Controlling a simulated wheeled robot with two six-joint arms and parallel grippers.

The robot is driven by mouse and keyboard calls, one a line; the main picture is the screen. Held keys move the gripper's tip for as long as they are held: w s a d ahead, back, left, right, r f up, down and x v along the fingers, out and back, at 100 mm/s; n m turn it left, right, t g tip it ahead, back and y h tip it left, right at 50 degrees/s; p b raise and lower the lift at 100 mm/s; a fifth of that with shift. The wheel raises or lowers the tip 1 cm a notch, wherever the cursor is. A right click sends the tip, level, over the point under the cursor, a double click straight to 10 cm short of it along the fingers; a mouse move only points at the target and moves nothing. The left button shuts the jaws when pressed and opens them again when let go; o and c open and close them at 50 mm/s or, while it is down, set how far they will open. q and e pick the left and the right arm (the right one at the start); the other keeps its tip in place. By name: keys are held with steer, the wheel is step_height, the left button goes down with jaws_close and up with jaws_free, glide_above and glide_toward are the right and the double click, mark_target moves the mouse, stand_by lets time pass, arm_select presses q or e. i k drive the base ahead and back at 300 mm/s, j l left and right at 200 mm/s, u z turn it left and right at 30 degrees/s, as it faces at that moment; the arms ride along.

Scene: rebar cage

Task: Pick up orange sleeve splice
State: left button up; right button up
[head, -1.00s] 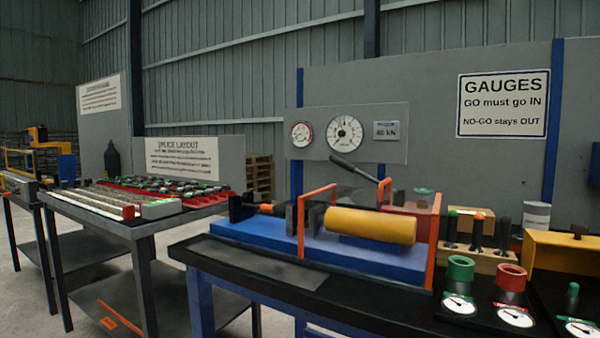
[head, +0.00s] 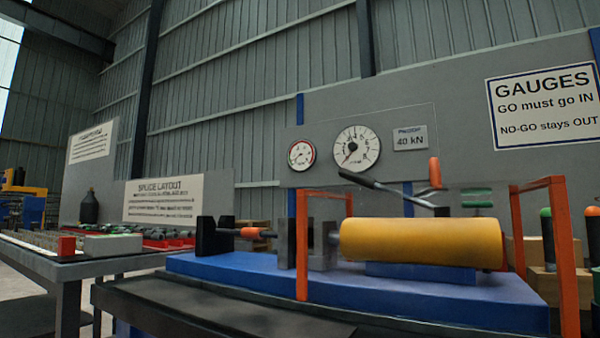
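A small orange piece (head: 251,232) sits on a dark bar at the left end of the blue press bed (head: 225,267), next to a black block (head: 207,238). I cannot tell whether it is the orange sleeve splice. An orange-topped item (head: 592,211) is cut off at the right edge, and its kind is unclear. Neither of my grippers shows in the head view.
A yellow cylinder (head: 420,243) lies on the bed between orange guard frames (head: 302,245), with a lever (head: 385,187) behind. A green-topped item (head: 547,240) stands at right. A table (head: 68,268) with several green and red parts stands at left.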

mark_target(249, 232)
steer(key=i, duration=0.7)
steer(key=z, duration=0.45)
steer(key=k+l+z, duration=0.1)
steer(key=z, duration=0.75)
steer(key=l+z, duration=0.1)
steer(key=z, duration=0.3)
steer(key=l+z, duration=0.1)
steer(key=z, duration=0.35)
steer(key=l+z, duration=0.1)
steer(key=z, duration=0.35)
steer(key=l+z, duration=0.1)
steer(key=z, duration=0.3)
steer(key=k, duration=0.05)
